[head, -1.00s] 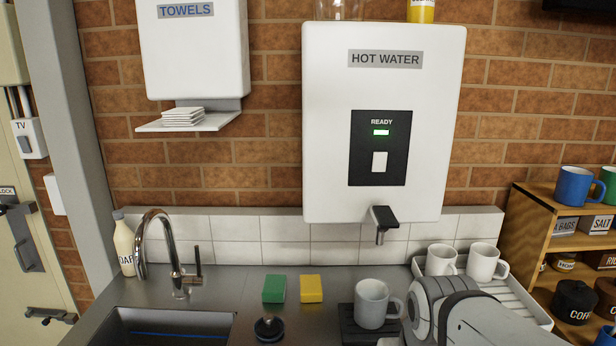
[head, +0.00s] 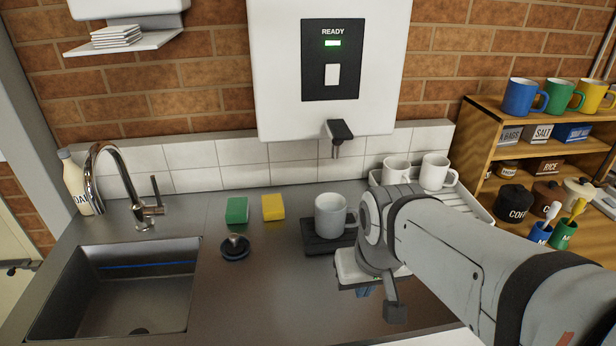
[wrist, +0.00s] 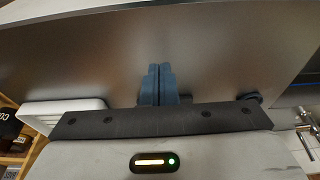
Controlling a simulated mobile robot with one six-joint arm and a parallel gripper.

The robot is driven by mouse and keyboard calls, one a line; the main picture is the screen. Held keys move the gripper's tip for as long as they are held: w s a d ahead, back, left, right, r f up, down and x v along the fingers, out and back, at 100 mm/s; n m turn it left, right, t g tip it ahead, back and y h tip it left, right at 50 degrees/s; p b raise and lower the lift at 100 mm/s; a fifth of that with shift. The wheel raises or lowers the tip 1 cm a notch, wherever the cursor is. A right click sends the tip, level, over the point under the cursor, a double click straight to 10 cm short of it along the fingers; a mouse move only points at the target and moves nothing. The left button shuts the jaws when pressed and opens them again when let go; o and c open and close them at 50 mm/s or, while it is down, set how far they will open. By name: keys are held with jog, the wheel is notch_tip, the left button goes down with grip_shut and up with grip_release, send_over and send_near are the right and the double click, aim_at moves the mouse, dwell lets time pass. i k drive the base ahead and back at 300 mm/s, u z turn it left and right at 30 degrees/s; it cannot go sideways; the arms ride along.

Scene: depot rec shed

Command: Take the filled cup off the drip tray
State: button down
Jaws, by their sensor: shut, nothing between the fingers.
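A plain white cup (head: 331,217) stands upright on the black drip tray (head: 318,246), under the hot water spout (head: 339,132). Its handle points right, close to my arm; I cannot make out what is inside it. My gripper (head: 363,291) is to the right and front of the drip tray, pointing down over the counter and partly hidden by my own arm. In the wrist view my gripper's blue fingers (wrist: 158,85) are together with nothing between them. I cannot see the cup in the wrist view.
Two white mugs (head: 396,171) stand on a white rack (head: 476,213) behind my arm. A green sponge (head: 237,210), a yellow sponge (head: 273,207) and a black plug (head: 235,248) lie left of the tray. A sink (head: 120,290) is further left. The counter before the tray is clear.

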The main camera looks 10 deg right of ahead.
aim_at(330, 209)
jog(key=z, duration=0.05)
jog(key=k, duration=0.55)
jog(key=u, duration=2)
jog(key=k, duration=1.3)
jog(key=z, duration=1.25)
jog(key=i, duration=1.05)
jog(key=z, duration=0.1)
